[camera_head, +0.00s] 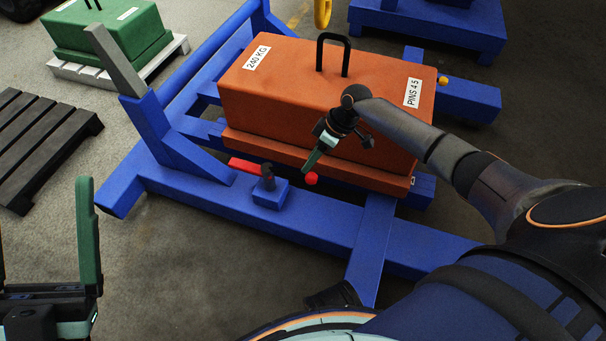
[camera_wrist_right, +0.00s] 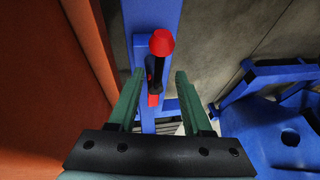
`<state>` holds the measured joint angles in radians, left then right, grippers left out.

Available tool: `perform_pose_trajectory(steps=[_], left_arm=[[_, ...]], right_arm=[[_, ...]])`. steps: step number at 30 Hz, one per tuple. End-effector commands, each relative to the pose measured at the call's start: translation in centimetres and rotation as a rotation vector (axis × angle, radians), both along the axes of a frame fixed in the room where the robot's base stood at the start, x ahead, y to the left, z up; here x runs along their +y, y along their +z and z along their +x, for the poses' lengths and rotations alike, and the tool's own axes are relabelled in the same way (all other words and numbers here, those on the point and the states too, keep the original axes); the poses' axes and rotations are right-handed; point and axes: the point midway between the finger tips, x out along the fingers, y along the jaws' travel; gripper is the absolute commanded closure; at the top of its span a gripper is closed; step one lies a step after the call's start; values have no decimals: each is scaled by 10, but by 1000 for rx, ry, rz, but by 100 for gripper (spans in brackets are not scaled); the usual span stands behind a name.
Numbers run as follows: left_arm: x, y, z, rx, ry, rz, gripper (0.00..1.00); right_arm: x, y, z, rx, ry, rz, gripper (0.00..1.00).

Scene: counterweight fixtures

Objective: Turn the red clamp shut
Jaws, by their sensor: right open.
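The red clamp (camera_head: 245,166) sits on a small blue block on the blue frame's front beam. It has a red bar on the left, a black pivot and a red knob (camera_head: 311,178) on the right. In the right wrist view the knob (camera_wrist_right: 162,42) tops a black rod, with a red part below it. My right gripper (camera_head: 314,161) is open beside the knob; in its wrist view the clamp lines up with the gap between the green fingers (camera_wrist_right: 159,73). I cannot tell whether they touch it. My left gripper (camera_head: 45,220) is open and empty at lower left, partly cut off.
An orange weight block (camera_head: 300,85) marked "240 KG" and "PINS 4 5" sits on the blue frame (camera_head: 210,205), close behind the clamp. A dark pallet (camera_head: 40,140) and a green weight (camera_head: 115,30) stand at left. Bare floor lies in front of the frame.

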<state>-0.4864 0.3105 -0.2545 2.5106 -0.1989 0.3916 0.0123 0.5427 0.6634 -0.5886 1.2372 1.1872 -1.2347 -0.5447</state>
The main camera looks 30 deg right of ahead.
Motion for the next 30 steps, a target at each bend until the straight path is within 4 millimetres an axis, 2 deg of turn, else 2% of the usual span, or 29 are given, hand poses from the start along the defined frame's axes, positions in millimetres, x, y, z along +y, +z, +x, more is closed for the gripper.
perform_pose_trajectory(steps=[1,7,12,20,30], left_arm=[[-1,-12,0,3,1,4,15],[-3,-27,1,9,9,19,15],[-4,-31,2,10,12,25,15],[-4,-31,2,11,11,26,15],[-4,-31,2,11,10,24,15]], right_arm=[[5,-15,2,1,0,2,50],[16,-39,7,0,0,0,50],[19,-46,9,-2,-1,-1,50],[20,-47,9,-1,-1,0,50],[20,-47,9,0,-1,-1,86]])
